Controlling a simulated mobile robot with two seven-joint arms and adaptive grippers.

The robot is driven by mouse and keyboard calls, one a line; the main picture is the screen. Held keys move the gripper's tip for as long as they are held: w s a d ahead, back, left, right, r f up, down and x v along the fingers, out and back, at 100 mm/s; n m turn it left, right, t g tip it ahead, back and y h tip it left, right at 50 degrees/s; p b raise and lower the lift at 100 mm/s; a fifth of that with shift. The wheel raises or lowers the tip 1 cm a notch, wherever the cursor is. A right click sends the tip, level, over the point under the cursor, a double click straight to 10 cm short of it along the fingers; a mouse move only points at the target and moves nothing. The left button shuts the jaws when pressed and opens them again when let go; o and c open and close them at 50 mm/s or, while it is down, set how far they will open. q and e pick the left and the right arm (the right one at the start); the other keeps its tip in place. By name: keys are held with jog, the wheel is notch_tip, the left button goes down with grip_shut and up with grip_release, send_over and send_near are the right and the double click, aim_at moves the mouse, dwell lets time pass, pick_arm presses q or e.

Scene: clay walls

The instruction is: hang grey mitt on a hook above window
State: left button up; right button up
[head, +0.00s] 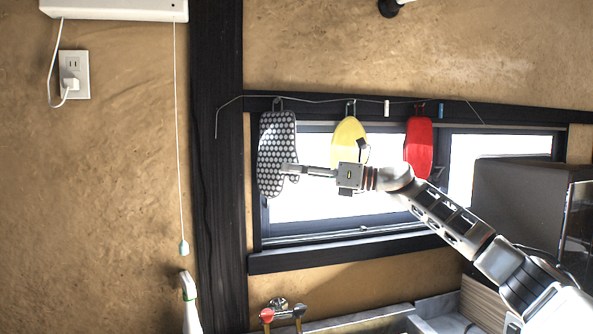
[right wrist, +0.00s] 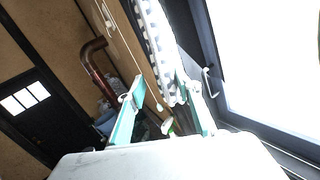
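The grey mitt (head: 275,140), with a light dotted pattern, hangs at the left end of the black beam above the window. Its top is at a hook (head: 278,103), though the exact contact is too small to tell. My right gripper (head: 290,170) is at the mitt's lower right part, its fingertips overlapping it in the head view. In the right wrist view its two green-padded fingers (right wrist: 160,92) stand apart, with background showing between them. The mitt (right wrist: 160,45) reaches down close to the right-hand finger there. My left gripper is not in view.
A yellow mitt (head: 349,135) and a red mitt (head: 418,150) hang to the right along the same beam. A thin wire (head: 310,100) runs along it. A dark cabinet (head: 515,200) stands right of the window. A tap (head: 280,308) and a spray bottle (head: 190,305) are below.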

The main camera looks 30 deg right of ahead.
jog(key=v, duration=1.2)
jog(key=shift+f, duration=0.15)
